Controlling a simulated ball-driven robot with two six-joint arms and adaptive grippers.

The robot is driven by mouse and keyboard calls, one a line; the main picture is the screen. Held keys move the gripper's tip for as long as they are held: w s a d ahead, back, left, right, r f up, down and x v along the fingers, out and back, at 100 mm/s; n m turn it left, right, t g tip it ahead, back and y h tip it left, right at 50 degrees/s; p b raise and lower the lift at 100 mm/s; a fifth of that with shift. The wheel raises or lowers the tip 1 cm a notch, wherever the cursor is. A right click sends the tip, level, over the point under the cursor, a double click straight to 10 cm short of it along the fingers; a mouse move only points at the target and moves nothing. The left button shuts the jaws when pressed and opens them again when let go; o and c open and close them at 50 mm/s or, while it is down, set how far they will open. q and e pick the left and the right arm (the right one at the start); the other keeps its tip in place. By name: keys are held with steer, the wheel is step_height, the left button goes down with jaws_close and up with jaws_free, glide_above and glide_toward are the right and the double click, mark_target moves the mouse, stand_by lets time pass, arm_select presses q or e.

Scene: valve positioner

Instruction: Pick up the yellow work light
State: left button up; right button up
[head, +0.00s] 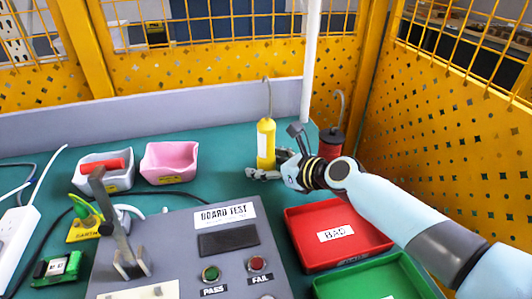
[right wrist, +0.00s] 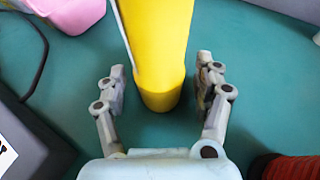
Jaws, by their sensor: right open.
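The yellow work light (head: 266,143) stands upright on the green bench top near the back, with a grey hook on top. My right gripper (head: 272,165) is at its lower part, reaching in from the right. In the right wrist view the yellow work light (right wrist: 160,55) stands between the two open fingers of my right gripper (right wrist: 160,85). A gap of green mat shows on the left side; the right finger is very near the light, and I cannot tell if it touches. My left gripper is not in view.
A red work light (head: 330,143) with a hook stands just behind my right wrist. A red tray (head: 300,243) and green tray (head: 400,270) lie below my forearm. The grey board test box (head: 160,235) is in front. A pink bin (head: 170,160) stands left.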

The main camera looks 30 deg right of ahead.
jaws_close()
stand_by(0.5)
steer(key=shift+r, duration=0.1)
